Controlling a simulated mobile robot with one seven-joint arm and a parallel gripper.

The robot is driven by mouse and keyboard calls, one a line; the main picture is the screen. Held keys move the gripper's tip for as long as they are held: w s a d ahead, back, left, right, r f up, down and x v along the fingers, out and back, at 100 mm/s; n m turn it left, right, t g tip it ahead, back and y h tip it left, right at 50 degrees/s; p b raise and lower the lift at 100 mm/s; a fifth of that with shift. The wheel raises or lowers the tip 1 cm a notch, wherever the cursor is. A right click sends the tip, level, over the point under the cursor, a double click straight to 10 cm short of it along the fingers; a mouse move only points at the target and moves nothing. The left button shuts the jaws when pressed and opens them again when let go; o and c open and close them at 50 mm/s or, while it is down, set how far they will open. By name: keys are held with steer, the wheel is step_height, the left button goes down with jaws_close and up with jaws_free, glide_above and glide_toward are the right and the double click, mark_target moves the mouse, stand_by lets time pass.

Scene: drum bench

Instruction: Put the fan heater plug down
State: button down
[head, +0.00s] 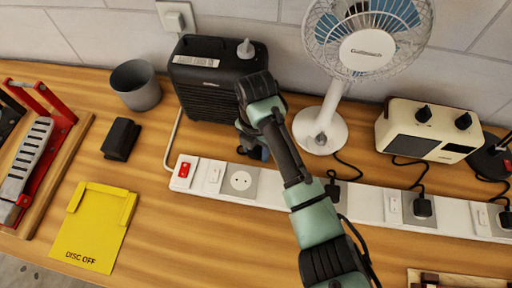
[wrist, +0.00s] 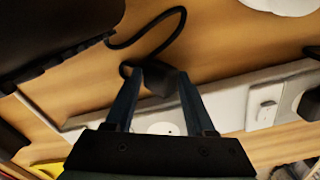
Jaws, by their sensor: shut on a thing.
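The fan heater (head: 205,95) is a dark ribbed box with a pale knob at the back of the bench. Its plug (wrist: 158,84) is black and shows between my fingers in the wrist view, with a black cord looping off above it. My gripper (wrist: 160,92) is shut on the plug. In the head view my gripper (head: 256,152) is mostly hidden by my arm, in front of the heater and just behind the power strip (head: 372,204). The plug cannot be made out there. I cannot tell whether it touches the bench.
An empty socket (head: 240,181) sits near the strip's left end, beside a red switch (head: 184,169). A white desk fan (head: 322,125) and cream appliance (head: 428,128) stand right. A grey cup (head: 136,87), black block (head: 120,139) and yellow plate (head: 94,226) are left.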

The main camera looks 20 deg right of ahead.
mark_target(256, 150)
steer(key=shift+c, duration=1.2)
jaws_free()
steer(key=shift+a+f, duration=0.1)
steer(key=shift+f, duration=0.1)
step_height(256, 150, up, 13)
steer(key=p, duration=0.2)
steer(key=shift+r, duration=0.2)
